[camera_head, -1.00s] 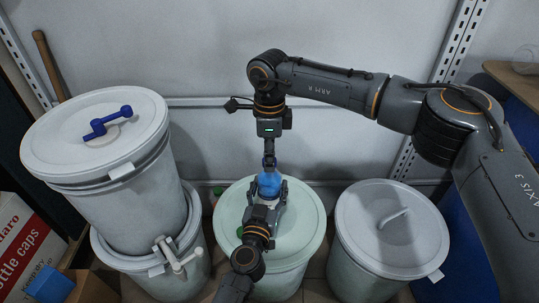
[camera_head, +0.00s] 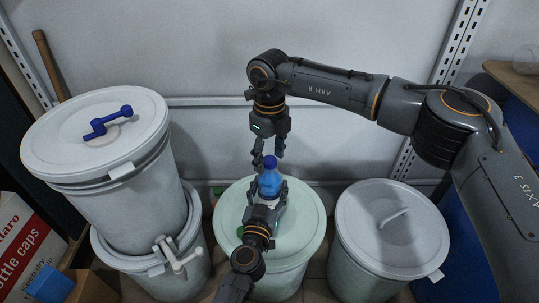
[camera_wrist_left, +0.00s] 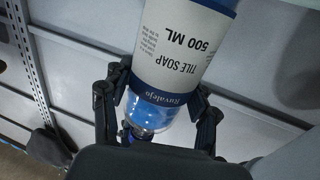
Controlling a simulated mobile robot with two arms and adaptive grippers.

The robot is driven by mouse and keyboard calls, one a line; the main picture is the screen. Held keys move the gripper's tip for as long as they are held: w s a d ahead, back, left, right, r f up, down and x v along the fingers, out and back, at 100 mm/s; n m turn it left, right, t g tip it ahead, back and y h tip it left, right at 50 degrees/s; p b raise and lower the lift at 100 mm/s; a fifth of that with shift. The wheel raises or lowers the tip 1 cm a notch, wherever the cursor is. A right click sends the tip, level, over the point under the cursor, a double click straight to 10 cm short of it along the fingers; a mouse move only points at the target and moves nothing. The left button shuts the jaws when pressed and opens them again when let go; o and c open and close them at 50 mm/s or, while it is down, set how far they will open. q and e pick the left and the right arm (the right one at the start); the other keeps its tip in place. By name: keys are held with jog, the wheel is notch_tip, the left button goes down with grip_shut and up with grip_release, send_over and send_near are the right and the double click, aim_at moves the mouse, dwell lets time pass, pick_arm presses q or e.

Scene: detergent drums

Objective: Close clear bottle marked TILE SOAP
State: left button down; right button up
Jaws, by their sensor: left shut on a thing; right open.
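The clear TILE SOAP bottle (camera_head: 270,186) holds blue liquid and stands upright over the pale green drum lid, with a dark blue cap (camera_head: 270,162) on its top. My left gripper (camera_head: 265,202) is shut around its body. In the left wrist view, the label of the bottle (camera_wrist_left: 178,55) reads TILE SOAP 500 ML. There my left gripper's fingers (camera_wrist_left: 160,95) press on both sides, and the cap shows partly at the bottom. My right gripper (camera_head: 268,153) is open just above the cap, its fingers apart; whether one touches the cap I cannot tell.
The pale green lidded drum (camera_head: 309,232) stands below the bottle. Stacked white drums (camera_head: 125,205) with a blue crank (camera_head: 108,122) are at left. Another lidded drum (camera_head: 360,225) is at right. A carton (camera_head: 20,245) stands at far left. A wall is behind.

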jog(key=shift+r, duration=0.1)
notch_tip(320, 180, up, 12)
dwell(0.5)
pick_arm(q)
jog(key=shift+c, duration=1.5)
grip_release()
jog(key=shift+s, duration=0.1)
jog(key=v, duration=1.2)
